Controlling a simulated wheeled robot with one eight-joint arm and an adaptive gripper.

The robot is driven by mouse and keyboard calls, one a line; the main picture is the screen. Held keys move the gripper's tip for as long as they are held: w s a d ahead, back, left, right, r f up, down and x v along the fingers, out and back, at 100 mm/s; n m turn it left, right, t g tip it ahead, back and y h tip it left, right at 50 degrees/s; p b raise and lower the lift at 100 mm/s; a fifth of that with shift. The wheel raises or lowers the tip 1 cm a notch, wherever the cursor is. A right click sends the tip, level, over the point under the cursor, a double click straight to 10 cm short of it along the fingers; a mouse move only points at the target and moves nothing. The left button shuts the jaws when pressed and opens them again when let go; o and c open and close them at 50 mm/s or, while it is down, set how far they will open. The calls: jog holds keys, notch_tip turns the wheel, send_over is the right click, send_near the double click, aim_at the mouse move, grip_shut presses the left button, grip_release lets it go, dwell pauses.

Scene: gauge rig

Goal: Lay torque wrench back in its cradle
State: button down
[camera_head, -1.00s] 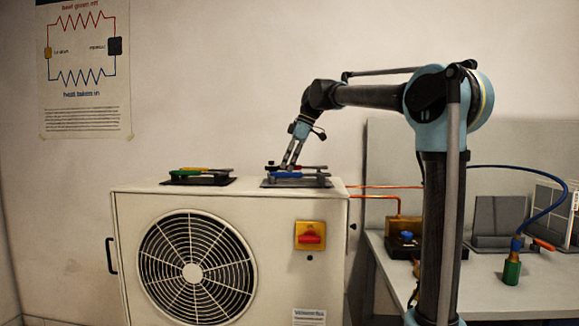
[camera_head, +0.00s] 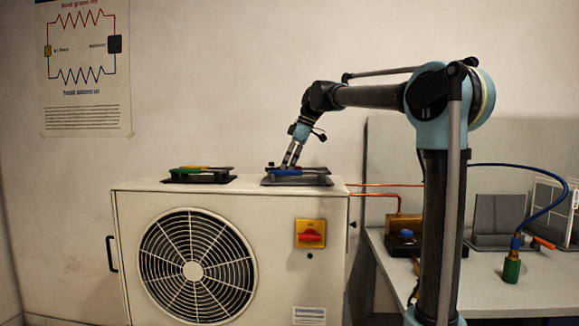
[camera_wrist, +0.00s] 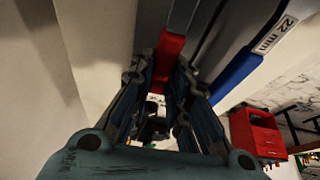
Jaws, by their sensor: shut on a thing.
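My gripper (camera_head: 290,165) reaches down over the dark cradle (camera_head: 270,182) on the right part of the white unit's top. In the wrist view my gripper (camera_wrist: 163,78) is shut on the red handle of a torque wrench (camera_wrist: 168,52). The wrench sits very low at the cradle; I cannot tell whether it rests in it. A blue-handled wrench (camera_wrist: 236,77) lies beside it, on a grey body labelled "22 mm". Its blue handle also shows in the head view (camera_head: 288,173). My fingers hide part of the red grip.
A second dark cradle (camera_head: 198,181) with colored-handled tools stands to the left on the unit (camera_head: 275,205). Copper pipes (camera_head: 385,185) leave the unit's right side. A bench (camera_head: 480,295) with a blue hose (camera_head: 548,205) stands at right. A red box (camera_wrist: 256,133) shows in the wrist view.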

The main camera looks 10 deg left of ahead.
jog(key=shift+f, duration=0.15)
jog(key=c, duration=1.4)
grip_release()
jog(key=shift+c, duration=0.2)
jog(key=v, duration=1.2)
